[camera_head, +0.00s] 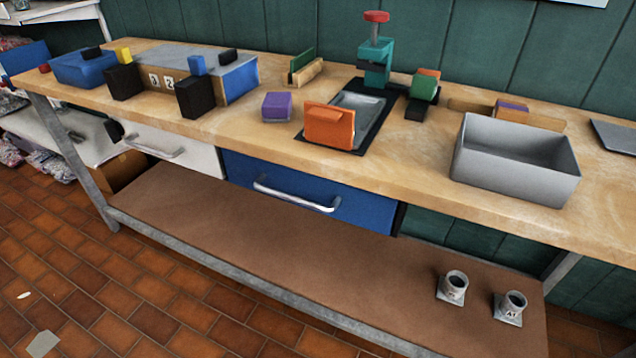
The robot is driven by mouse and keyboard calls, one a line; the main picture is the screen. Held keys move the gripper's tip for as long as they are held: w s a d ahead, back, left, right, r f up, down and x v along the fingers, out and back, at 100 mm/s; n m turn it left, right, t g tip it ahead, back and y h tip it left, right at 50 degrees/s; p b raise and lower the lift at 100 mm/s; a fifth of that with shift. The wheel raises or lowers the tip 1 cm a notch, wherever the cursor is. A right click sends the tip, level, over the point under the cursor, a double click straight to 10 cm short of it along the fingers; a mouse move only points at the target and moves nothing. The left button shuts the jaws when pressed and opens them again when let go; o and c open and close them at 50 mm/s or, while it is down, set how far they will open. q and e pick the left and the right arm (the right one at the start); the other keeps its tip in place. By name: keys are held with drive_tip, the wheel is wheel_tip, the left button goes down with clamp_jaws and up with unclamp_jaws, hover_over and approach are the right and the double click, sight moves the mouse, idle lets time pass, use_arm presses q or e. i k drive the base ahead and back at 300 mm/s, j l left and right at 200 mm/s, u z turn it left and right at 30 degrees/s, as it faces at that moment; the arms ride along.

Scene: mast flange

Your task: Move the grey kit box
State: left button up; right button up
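The grey kit box (512,178) stands upright on the right part of the wooden workbench (410,185), close to its front edge. It is an open-topped rectangular box, and the part of its inside that shows looks empty. Neither of my grippers shows in the head view, and nothing touches the box.
Left of the box are an orange block (329,127), a black mat with a grey tray (362,107), a teal press (376,62) and a purple block (277,106). A flat grey item (614,135) lies right. Below are a blue drawer (310,190) and a brown shelf (290,260).

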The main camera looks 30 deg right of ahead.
sight(510, 157)
drive_tip(key=z, duration=0.45)
drive_tip(key=l+z, duration=0.15)
drive_tip(key=z, duration=0.25)
drive_tip(key=l+z, duration=0.1)
drive_tip(key=z, duration=0.8)
